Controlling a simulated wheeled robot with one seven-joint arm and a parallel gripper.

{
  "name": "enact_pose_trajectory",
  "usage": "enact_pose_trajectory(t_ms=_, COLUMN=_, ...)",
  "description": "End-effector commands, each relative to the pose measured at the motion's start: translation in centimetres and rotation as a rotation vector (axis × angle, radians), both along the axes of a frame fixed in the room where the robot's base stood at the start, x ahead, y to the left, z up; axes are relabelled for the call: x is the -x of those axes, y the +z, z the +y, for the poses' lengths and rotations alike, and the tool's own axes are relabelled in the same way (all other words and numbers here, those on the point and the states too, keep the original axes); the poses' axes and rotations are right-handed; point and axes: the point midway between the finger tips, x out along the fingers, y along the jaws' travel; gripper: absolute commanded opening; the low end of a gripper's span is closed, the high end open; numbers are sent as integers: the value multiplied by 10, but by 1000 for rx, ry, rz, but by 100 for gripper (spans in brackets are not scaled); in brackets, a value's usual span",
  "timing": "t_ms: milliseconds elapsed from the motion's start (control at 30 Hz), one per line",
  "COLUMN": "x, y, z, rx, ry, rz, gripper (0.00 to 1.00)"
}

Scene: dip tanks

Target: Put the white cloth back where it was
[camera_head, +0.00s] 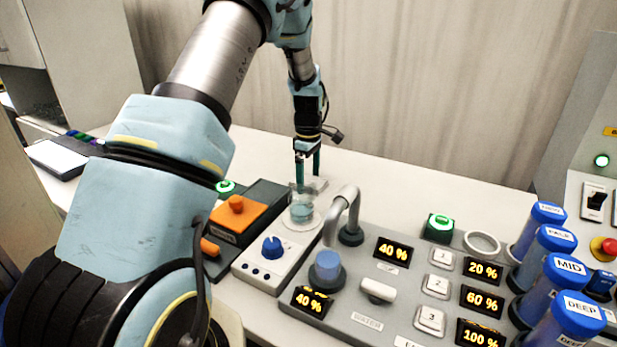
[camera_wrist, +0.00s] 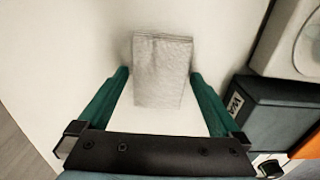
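The white cloth (camera_wrist: 162,70) is a folded, pale grey-white rectangle in the wrist view, lying between my fingers. It appears to rest on the white table. In the head view, a pale patch of it (camera_head: 318,185) shows by my fingertips, partly hidden behind the glass beaker. My gripper (camera_head: 308,178) points down behind the beaker. Its two green fingers stand wide apart, one on each side of the cloth, in the wrist view (camera_wrist: 160,78). A narrow gap shows at the left finger; contact at the right finger is hard to judge.
A glass beaker (camera_head: 302,208) stands on a white knobbed unit (camera_head: 270,262) just in front of my gripper. An orange-topped black device (camera_head: 238,217) is to its left. A grey panel with a tap (camera_head: 345,215) and blue-capped tubes (camera_head: 568,270) fills the right. Table behind is clear.

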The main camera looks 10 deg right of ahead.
Motion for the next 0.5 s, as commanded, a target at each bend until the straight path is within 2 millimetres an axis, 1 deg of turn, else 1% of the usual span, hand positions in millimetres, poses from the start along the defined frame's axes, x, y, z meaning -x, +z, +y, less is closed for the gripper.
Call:
enact_pose_trajectory(t_ms=167, x=0, y=1, z=0, rx=0, ry=0, rz=0, gripper=100)
enact_pose_trajectory(t_ms=300, x=0, y=8, z=0, rx=1, ry=0, rz=-1, gripper=100)
enact_pose_trajectory(t_ms=367, x=-1, y=16, z=-1, rx=2, ry=0, rz=-4, gripper=100)
enact_pose_trajectory(t_ms=500, x=-1, y=43, z=-1, rx=3, ry=0, rz=-4, gripper=100)
